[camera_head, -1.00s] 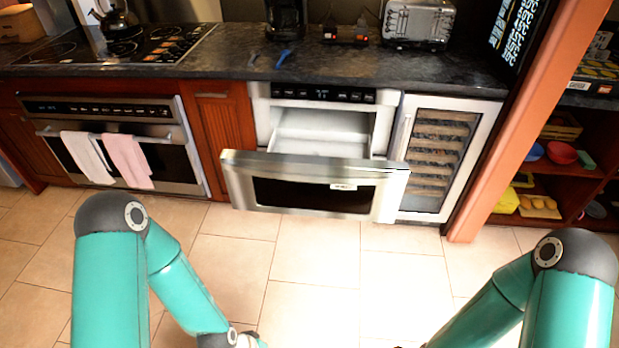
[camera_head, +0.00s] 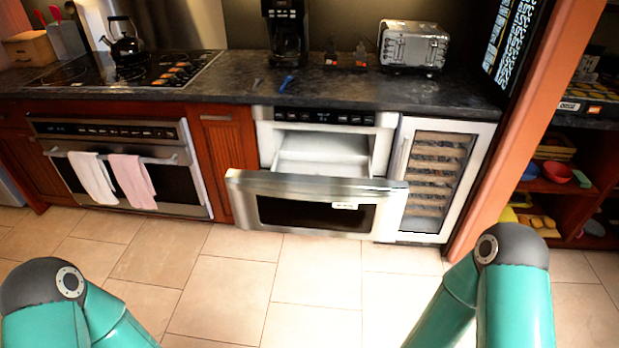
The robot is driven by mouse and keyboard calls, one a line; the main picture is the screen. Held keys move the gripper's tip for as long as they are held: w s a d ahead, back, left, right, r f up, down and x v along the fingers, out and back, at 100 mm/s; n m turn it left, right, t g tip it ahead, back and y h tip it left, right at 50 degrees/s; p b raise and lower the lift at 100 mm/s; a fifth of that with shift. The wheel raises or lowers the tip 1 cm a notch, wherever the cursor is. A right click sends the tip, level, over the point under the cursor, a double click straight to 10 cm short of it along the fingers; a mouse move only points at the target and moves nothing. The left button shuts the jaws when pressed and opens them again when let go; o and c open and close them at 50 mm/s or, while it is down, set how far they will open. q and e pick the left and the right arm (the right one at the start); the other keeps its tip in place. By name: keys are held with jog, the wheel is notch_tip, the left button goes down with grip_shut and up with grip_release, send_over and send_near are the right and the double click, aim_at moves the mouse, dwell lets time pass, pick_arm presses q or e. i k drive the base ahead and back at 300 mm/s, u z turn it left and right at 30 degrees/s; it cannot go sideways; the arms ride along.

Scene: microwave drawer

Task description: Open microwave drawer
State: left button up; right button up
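The microwave drawer (camera_head: 298,184) stands pulled out from the cabinet under the dark counter, in the middle of the view. Its steel front with the dark window is well forward of the control panel (camera_head: 325,116). The pale inside of the drawer shows behind the front and looks empty. My two teal arms come in at the lower left and lower right, apart from the drawer in the picture. Both grippers are below the picture edge and hidden.
An oven (camera_head: 119,166) with two towels is at the left. A wine cooler (camera_head: 432,178) stands right of the drawer. An orange post (camera_head: 530,130) and open shelves (camera_head: 567,190) are at the right. The tiled floor (camera_head: 270,285) in front is clear.

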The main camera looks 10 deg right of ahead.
aim_at(346, 202)
jog(key=u, duration=0.05)
jog(key=i, duration=0.9)
